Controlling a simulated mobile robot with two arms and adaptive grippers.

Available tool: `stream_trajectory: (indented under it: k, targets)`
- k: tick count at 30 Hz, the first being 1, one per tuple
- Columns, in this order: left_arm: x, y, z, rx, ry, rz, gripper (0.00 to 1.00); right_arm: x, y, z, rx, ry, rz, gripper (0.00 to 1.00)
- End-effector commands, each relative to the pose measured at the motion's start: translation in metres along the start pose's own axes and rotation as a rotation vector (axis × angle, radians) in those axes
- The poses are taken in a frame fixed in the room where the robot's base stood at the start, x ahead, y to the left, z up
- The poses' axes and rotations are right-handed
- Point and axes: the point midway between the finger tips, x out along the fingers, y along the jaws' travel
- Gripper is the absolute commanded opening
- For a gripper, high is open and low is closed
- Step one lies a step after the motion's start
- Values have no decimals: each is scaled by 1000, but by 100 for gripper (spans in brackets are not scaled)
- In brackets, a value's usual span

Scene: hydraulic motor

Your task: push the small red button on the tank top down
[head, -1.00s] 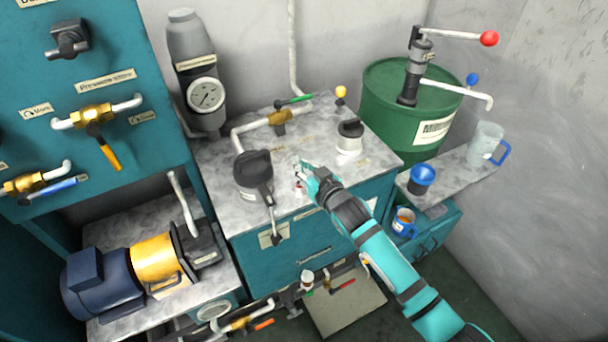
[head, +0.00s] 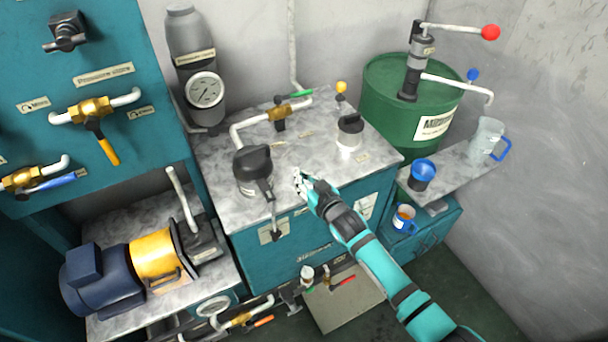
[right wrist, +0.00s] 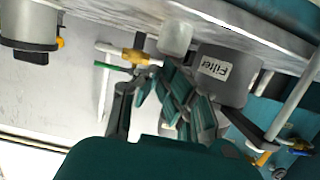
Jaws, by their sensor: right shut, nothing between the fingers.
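The tank (head: 300,240) is a teal cabinet with a worn grey top (head: 300,145). I cannot make out the red button now; my right gripper (head: 302,178) covers part of the tank top where a small button could be. The gripper is shut and empty, over the front middle of the top, just right of the black-capped filter. In the right wrist view, its fingers (right wrist: 178,95) are close together beside the grey filter body (right wrist: 225,72) and near a short white cylinder (right wrist: 175,38). Contact cannot be told. My left gripper is not in view.
On the tank top stand the black-capped filter (head: 252,168), a second black-capped fitting (head: 350,131) and a brass valve with a green handle (head: 280,114). A green drum (head: 390,95) with a hand pump stands at the back right. A motor (head: 100,278) sits at the left.

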Motion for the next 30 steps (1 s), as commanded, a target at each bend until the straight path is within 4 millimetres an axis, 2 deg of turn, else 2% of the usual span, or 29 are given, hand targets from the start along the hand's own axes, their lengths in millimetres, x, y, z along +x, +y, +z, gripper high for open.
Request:
stream_trajectory:
  k: [8,11,16,18,24,30]
  targets:
    - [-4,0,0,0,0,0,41,-1,1,-3,-1,-4,1,0]
    - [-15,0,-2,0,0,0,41,-2,2,-15,-1,-3,2,0]
    - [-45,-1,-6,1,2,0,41,-6,6,-52,0,-1,4,0]
    - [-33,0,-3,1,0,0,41,-18,6,-38,1,-4,4,0]
    - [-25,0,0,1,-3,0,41,-60,5,-38,0,-2,4,0]
    - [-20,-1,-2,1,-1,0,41,-91,5,-39,0,-2,4,0]
